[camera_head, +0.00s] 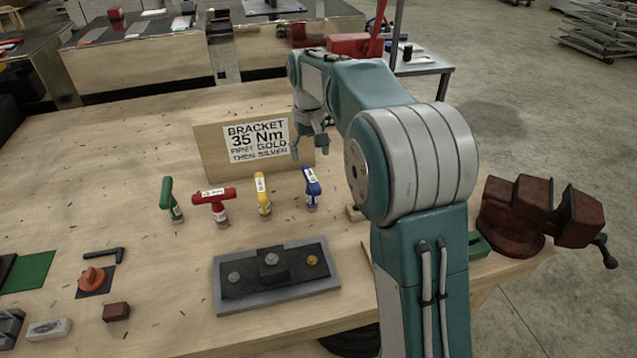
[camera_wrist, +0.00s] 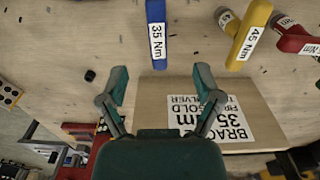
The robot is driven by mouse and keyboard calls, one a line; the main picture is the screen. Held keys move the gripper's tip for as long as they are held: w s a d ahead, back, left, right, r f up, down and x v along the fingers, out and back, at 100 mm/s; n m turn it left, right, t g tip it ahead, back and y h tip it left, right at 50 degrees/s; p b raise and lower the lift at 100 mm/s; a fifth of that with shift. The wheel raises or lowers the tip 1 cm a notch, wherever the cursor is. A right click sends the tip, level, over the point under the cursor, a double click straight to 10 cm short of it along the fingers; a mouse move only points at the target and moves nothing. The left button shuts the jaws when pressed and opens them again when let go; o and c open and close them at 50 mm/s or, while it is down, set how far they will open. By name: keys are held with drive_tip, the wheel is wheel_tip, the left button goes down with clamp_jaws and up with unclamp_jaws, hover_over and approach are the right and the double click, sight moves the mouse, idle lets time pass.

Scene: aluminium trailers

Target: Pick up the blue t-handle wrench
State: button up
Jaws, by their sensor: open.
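The blue t-handle wrench (camera_head: 311,187) stands on the wooden table at the right end of a row of t-handle wrenches, in front of the sign board. In the wrist view the blue wrench (camera_wrist: 157,30) is at the top centre, with a white "35 Nm" label. My gripper (camera_head: 308,146) is above the table near the sign, behind and above the blue wrench. In the wrist view my gripper (camera_wrist: 160,82) has its two fingers spread, with nothing between them. The blue wrench lies beyond the fingertips, apart from them.
Yellow (camera_head: 263,194), red (camera_head: 216,204) and green (camera_head: 171,199) wrenches stand left of the blue one. The sign board (camera_head: 212,150) reads "BRACKET 35 Nm". A grey bracket fixture (camera_head: 232,301) lies in front. A dark red vise (camera_head: 517,214) is at the right edge.

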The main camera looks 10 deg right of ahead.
sight(312, 176)
drive_tip(key=shift+w+a+f, duration=0.2)
drive_tip(key=shift+w, duration=0.1)
drive_tip(key=shift+a+f, duration=0.2)
drive_tip(key=shift+f, duration=0.05)
wheel_tip(312, 176, down, 5)
drive_tip(key=shift+r, duration=0.1)
drive_tip(key=shift+d+f, duration=0.2)
drive_tip(key=shift+f, duration=0.05)
drive_tip(key=f, duration=0.4)
drive_tip(key=shift+w+d+f, duration=0.2)
drive_tip(key=shift+d+f, duration=0.05)
drive_tip(key=shift+d, duration=0.15)
drive_tip(key=shift+a+f, duration=0.2)
drive_tip(key=shift+f, duration=0.1)
drive_tip(key=shift+d, duration=0.15)
clamp_jaws()
